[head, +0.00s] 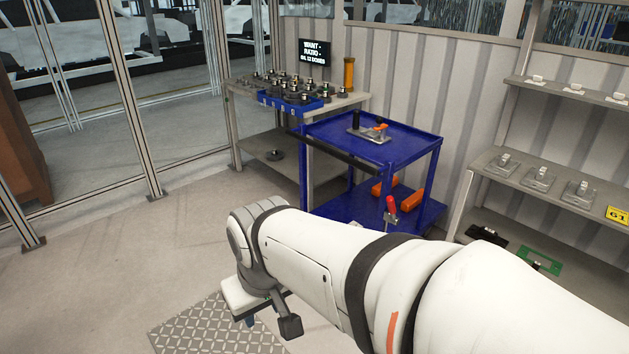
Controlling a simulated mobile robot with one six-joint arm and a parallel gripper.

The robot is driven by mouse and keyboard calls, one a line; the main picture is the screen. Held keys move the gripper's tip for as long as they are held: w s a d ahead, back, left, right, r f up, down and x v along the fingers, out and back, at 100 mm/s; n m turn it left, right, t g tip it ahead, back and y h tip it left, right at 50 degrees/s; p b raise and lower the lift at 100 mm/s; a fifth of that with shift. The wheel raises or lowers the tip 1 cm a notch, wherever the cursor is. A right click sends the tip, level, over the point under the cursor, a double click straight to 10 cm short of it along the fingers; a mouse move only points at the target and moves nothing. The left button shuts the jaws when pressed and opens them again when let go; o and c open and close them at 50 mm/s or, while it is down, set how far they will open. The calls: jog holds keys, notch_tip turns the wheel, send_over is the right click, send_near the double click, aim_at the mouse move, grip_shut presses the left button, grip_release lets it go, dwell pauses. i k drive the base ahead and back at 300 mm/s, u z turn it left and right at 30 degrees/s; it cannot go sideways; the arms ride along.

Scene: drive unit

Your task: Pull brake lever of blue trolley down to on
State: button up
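The blue trolley (345,133) stands right of centre in the head view, beyond my arm. Its brake lever (391,204) has a red handle on a grey bracket, low at the trolley's near right corner. The handle points up, slightly tilted. My gripper (262,312) hangs at the end of my arm, low and left of the trolley, above the floor and well apart from the lever. It is small and partly hidden by the wrist, so I cannot tell whether it is open. My arm hides part of the trolley's lower front.
A metal fixture with an orange part (375,133) lies on the trolley's top, and orange parts (411,200) on its lower shelf. A workbench (345,102) with a blue tray (290,104) stands behind. Shelving (485,160) is at right. The floor at left is clear around a patterned plate (205,330).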

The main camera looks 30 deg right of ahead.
aim_at(394, 220)
jog(key=z, duration=1.1)
jog(key=i, duration=1.8)
jog(key=z, duration=0.45)
